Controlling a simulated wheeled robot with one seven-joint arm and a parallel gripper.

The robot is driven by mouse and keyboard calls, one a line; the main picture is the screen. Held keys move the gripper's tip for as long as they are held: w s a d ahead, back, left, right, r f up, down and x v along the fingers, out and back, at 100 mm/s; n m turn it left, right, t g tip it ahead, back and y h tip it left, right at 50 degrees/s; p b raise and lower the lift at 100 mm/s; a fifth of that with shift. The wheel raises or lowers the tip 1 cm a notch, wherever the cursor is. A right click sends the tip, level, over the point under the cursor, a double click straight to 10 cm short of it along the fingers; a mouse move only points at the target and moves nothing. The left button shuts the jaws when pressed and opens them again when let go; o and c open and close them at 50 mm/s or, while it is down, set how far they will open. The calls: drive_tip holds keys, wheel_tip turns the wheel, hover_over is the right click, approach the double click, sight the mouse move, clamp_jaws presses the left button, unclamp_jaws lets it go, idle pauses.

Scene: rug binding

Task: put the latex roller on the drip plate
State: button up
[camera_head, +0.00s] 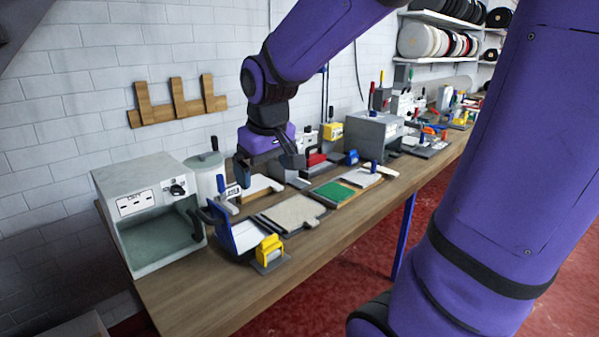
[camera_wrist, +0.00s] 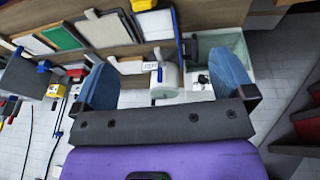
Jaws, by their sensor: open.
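My gripper (camera_head: 268,168) is open and empty, pointing down above the left part of the workbench. In the wrist view its two blue fingers (camera_wrist: 165,80) are wide apart. Below lies a low white piece with a dark part (camera_head: 258,189), which also shows between the fingers (camera_wrist: 130,66). A blue-handled tool (camera_head: 219,184) stands beside a small label; it may be the latex roller, but I cannot tell surely. A blue-edged tray with a pale face (camera_head: 245,236) is in front of it. I cannot make out which flat piece is the drip plate.
A grey lidded pot (camera_head: 205,172) and an open grey cabinet (camera_head: 150,210) stand at the left. A grey box (camera_head: 373,135) is farther right.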

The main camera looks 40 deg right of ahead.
drive_tip(key=s+a+r+t, duration=0.1)
drive_tip(key=s+a+r, duration=0.1)
drive_tip(key=s, duration=0.5)
drive_tip(key=s+a+r+t+y, duration=0.1)
drive_tip(key=s+a+r, duration=0.1)
drive_tip(key=s, duration=0.5)
drive_tip(key=shift+r, duration=0.45)
